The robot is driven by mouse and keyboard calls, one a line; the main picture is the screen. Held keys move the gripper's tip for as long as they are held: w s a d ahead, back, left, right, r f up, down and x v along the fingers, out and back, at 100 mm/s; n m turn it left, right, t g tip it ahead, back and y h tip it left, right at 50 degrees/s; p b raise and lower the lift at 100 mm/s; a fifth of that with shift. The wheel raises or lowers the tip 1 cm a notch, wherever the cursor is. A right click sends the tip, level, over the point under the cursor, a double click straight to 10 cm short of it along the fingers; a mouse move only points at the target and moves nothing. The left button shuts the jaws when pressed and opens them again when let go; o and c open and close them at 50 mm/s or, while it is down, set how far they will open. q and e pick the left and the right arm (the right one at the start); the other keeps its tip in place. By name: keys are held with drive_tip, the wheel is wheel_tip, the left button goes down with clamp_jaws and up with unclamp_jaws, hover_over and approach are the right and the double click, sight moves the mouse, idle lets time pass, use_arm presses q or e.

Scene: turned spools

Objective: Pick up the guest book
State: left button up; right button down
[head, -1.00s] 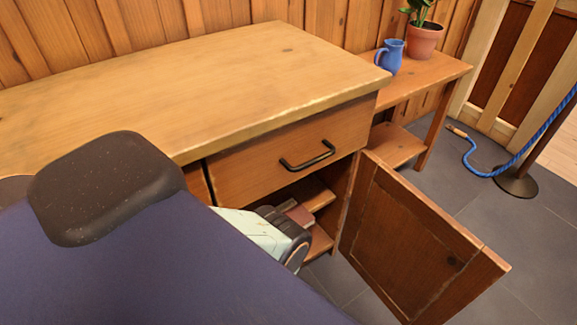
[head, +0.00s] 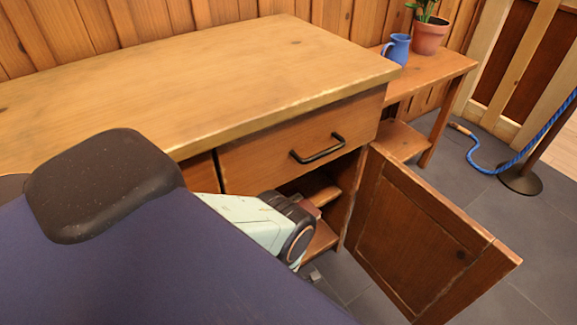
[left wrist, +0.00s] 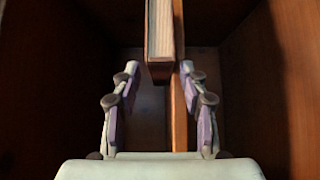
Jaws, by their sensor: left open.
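The guest book (left wrist: 161,32) shows in the left wrist view at the top middle, edge on, with pale page edges and a reddish-brown cover. It sticks out past a wooden shelf edge inside the cabinet. My left gripper (left wrist: 160,68) is open, with one finger on each side of the book's near end and a gap to both. In the head view my pale green left wrist reaches into the open cabinet and hides the gripper. A small reddish-brown patch (head: 314,207) beside it may be the book. My right gripper is not in view.
The cabinet door (head: 425,240) hangs open to the right. A closed drawer (head: 290,150) with a black handle sits above the opening. The cabinet top (head: 200,85) is bare. A side table (head: 435,72) holds a blue jug (head: 397,49) and a potted plant (head: 430,37).

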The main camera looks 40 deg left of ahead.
use_arm(q)
drive_tip(key=shift+w, duration=0.2)
drive_tip(key=shift+c, duration=0.6)
clamp_jaws()
idle(0.5)
wheel_tip(320, 180, up, 3)
drive_tip(key=shift+f+p, duration=0.2)
drive_tip(key=shift+p, duration=1.05)
